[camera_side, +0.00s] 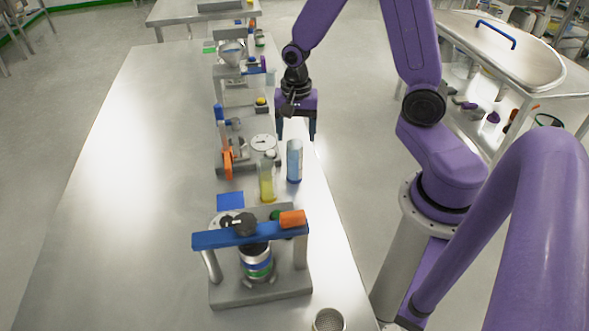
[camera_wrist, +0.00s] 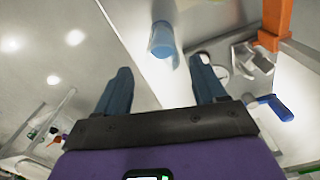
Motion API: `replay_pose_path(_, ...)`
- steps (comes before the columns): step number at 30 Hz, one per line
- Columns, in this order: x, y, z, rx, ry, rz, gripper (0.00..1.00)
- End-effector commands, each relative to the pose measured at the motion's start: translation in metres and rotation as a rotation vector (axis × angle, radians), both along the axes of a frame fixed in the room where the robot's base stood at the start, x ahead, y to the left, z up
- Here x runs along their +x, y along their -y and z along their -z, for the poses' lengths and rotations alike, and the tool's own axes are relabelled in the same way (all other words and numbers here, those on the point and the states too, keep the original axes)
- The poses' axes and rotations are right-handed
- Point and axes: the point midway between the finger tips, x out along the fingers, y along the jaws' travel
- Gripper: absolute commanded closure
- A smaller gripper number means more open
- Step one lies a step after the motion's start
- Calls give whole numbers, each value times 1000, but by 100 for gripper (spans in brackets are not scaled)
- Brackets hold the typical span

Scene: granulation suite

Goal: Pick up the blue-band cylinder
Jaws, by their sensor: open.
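A pale blue cylinder (camera_side: 294,160) with a darker blue band at its base stands upright near the right edge of the steel bench. It also shows in the wrist view as a translucent blue cylinder (camera_wrist: 162,40), just beyond the fingertips and between their lines. My gripper (camera_side: 296,136) is open and empty, pointing down, with its fingertips near the cylinder's top in the side view. I cannot tell the exact gap. Both fingers show in the wrist view (camera_wrist: 160,65). A metal canister (camera_side: 257,263) with blue and green bands sits in the blue-barred press.
A yellow cylinder (camera_side: 266,182) stands close to the left of the blue one. The blue-barred press (camera_side: 222,239), an orange-handled device (camera_side: 227,160) and a blue square (camera_side: 230,201) are nearby. The bench's left side (camera_side: 120,190) is clear.

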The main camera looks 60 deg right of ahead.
Motion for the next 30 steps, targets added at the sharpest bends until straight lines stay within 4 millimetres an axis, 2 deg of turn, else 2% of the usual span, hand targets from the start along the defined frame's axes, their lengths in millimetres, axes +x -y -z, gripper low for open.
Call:
replay_pose_path(12, 1, -4, 43, -1, -3, 0, 30)
replay_pose_path(23, 2, -4, 49, 0, 0, 0, 30)
replay_pose_path(26, 2, -4, 49, 0, 0, 0, 59)
replay_pose_path(27, 2, -4, 49, 0, 0, 0, 72)
replay_pose_path(30, 2, -4, 49, 0, 0, 0, 100)
